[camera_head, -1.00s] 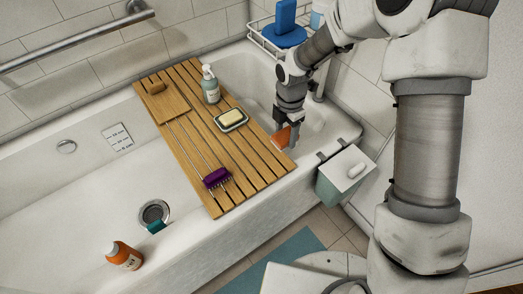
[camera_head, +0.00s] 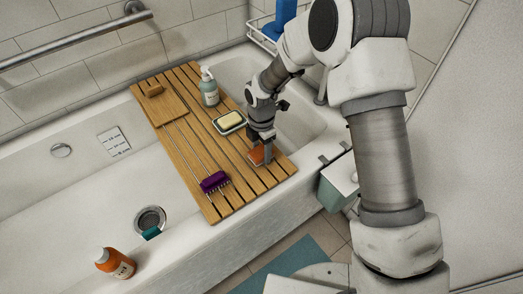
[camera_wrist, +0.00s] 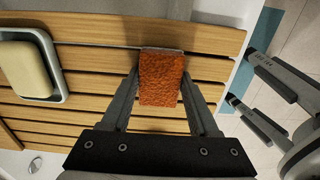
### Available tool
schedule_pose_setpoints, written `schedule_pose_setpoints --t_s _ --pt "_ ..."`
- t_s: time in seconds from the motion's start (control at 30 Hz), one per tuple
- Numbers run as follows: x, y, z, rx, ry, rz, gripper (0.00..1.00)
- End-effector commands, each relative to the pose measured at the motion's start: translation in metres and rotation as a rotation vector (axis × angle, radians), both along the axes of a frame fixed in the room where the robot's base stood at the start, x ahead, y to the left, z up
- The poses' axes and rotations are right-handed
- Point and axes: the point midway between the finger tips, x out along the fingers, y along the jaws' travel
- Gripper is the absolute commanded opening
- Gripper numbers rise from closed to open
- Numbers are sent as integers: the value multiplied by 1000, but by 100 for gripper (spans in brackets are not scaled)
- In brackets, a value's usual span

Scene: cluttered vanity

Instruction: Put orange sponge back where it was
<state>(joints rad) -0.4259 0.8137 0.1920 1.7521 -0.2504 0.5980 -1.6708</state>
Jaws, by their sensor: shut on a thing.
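The orange sponge (camera_head: 257,156) is over the right part of the wooden bath tray (camera_head: 232,199), below the soap dish in the head view. In the wrist view the sponge (camera_wrist: 162,78) lies between my fingers, its rough orange face toward the camera, with slats behind it. My gripper (camera_head: 262,150) is shut on the sponge and points down at the tray. The fingers also show in the wrist view (camera_wrist: 160,95). I cannot tell whether the sponge touches the slats.
A soap dish with a pale soap bar (camera_head: 231,119) is close to my gripper. An orange bottle (camera_head: 115,263) stands on the tub rim.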

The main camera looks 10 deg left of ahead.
Motion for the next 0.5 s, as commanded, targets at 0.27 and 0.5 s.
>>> schedule_pose_setpoints --t_s 0.27,0.5 --pt "0 0 -3 0 0 -1 77" --pt "0 0 -3 0 0 -1 91"
